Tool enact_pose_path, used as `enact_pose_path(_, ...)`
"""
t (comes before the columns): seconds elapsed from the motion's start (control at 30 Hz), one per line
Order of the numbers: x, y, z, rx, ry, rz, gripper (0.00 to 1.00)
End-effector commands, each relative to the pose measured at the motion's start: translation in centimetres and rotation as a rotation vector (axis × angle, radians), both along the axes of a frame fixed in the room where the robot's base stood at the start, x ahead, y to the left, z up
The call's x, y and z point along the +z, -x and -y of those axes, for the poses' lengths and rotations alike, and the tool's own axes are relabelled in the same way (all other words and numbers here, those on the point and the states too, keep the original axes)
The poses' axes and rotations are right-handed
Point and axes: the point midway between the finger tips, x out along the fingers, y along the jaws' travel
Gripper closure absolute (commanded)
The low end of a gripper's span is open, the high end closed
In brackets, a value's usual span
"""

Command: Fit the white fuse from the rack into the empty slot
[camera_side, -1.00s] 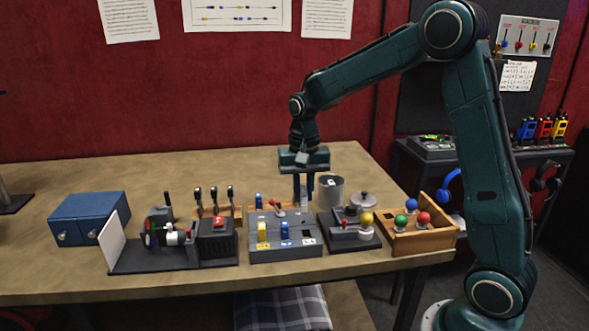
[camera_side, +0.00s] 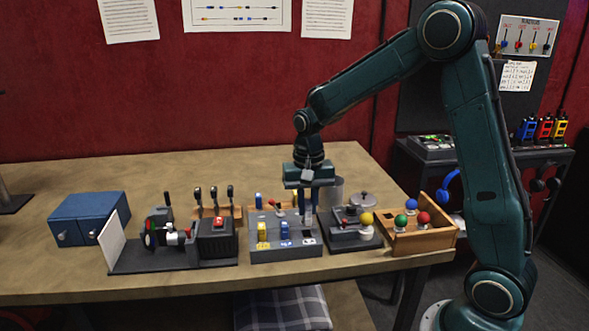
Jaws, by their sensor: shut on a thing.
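My gripper (camera_side: 309,202) is shut on the white fuse (camera_side: 308,216), which looks small and pale between the fingertips. It hangs upright just above the right end of the grey fuse box (camera_side: 288,252). A dark empty slot (camera_side: 307,232) lies under it; I cannot tell whether the fuse's lower end touches the box. A yellow fuse (camera_side: 263,232) stands in the left slot and a blue fuse (camera_side: 285,230) in the middle one. Another blue fuse (camera_side: 258,200) stands behind the box; the rack there is mostly hidden.
A dark panel with a yellow knob (camera_side: 366,218) and a wooden tray (camera_side: 432,239) with coloured balls lie to the right. A black machine with a red button (camera_side: 218,222) stands left of the box.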

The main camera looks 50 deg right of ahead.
Motion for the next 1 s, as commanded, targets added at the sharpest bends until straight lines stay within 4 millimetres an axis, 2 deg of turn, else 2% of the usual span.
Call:
enact_pose_path(0.33, -1.6, 0.0, 0.0, 0.0, 0.0, 0.0, 1.0)
enact_pose_path(1.0, -1.8, 0.0, 0.0, 0.0, 0.0, 0.0, 1.0)
